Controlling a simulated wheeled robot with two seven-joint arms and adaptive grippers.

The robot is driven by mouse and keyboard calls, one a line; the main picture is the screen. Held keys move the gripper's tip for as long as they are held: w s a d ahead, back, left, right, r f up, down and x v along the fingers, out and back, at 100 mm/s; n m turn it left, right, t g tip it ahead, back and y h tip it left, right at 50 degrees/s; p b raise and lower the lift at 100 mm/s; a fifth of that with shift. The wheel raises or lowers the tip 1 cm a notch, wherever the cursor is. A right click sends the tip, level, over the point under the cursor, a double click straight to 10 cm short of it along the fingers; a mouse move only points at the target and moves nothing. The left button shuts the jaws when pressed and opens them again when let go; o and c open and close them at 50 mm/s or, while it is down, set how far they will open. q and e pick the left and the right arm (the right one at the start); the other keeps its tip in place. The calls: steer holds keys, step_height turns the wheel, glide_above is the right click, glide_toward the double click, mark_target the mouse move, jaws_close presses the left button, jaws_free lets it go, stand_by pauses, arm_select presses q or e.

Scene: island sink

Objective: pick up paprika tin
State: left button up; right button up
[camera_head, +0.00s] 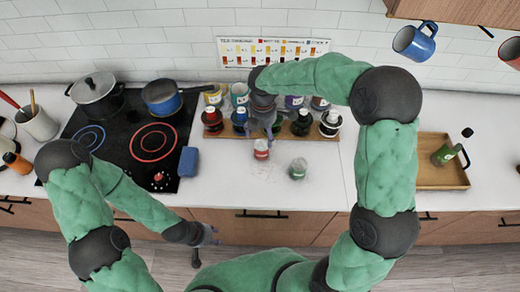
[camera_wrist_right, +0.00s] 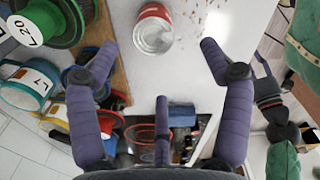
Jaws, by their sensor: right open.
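A red tin with a pale label and silvery end (camera_head: 261,149) stands on the white counter in front of the spice rack; its lettering is too small to read. Red specks lie around it. In the right wrist view the red tin (camera_wrist_right: 153,32) is at the top, beyond the fingertips and touching none of them. My right gripper (camera_head: 262,126) is above and behind the tin in the head view; its purple fingers (camera_wrist_right: 160,65) are spread and empty. My left gripper (camera_head: 206,238) hangs low in front of the counter, away from the tin, too small to tell its opening.
A glass jar (camera_head: 298,169) stands right of the tin. A wooden rack (camera_head: 328,135) with several lidded containers is behind. A black hob (camera_head: 125,150) with pots and a blue block (camera_head: 188,161) are left; a wooden tray (camera_head: 440,180) with a green bottle is right.

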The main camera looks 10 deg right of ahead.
mark_target(262, 145)
steer(key=shift+w+f+b, duration=0.25)
steer(key=shift+f+b, duration=0.15)
steer(key=shift+f, duration=0.2)
steer(key=shift+w+f+b, duration=0.25)
steer(key=shift+f+b, duration=0.1)
steer(key=shift+f, duration=0.25)
step_height(262, 145, down, 6)
steer(key=shift+s+f+b, duration=0.1)
steer(key=shift+f+b, duration=0.15)
steer(key=shift+b, duration=0.35)
step_height(262, 145, down, 4)
steer(key=shift+f+b, duration=0.1)
steer(key=shift+b, duration=0.35)
arm_select(q)
steer(key=f, duration=0.2)
steer(key=w+f, duration=0.1)
steer(key=f, duration=0.1)
steer(key=shift+f, duration=0.15)
arm_select(e)
steer(key=c, duration=1.3)
